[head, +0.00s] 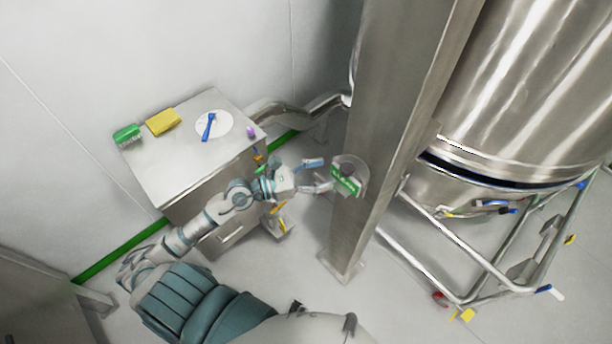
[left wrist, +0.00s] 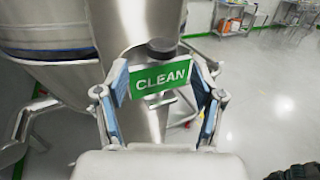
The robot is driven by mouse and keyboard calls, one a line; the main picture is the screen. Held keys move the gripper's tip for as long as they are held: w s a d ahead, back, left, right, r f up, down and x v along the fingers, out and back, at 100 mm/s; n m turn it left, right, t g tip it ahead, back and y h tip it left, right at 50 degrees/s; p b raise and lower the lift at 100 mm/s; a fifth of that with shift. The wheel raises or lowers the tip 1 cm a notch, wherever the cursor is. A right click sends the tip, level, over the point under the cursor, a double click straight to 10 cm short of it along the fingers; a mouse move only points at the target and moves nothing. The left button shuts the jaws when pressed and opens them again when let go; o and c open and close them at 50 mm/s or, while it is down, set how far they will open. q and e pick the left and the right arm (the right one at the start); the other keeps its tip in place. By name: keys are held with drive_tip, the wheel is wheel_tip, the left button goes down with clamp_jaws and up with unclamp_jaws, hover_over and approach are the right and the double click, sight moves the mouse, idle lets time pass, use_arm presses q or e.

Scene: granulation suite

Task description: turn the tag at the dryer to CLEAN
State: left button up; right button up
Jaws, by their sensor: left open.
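The tag (head: 345,180) is on a steel column (head: 385,130) beside the large steel vessel. In the left wrist view the tag (left wrist: 161,79) is a green plate reading CLEAN in white, slightly tilted, with a dark round knob (left wrist: 162,46) above it. My left gripper (head: 318,175) is open in front of the tag. In the left wrist view its fingers (left wrist: 160,98) stand on either side of the plate; I cannot tell whether they touch it. My right gripper is not in view.
A steel cabinet (head: 190,165) stands at the left, holding a green item (head: 127,135), a yellow cloth (head: 163,121) and a white disc (head: 225,120) with a blue tool. The big vessel (head: 530,90) sits on a tubular wheeled frame (head: 450,285) at the right.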

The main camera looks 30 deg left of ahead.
use_arm(q)
drive_tip(key=shift+v, duration=2.35)
drive_tip(key=shift+w, duration=0.1)
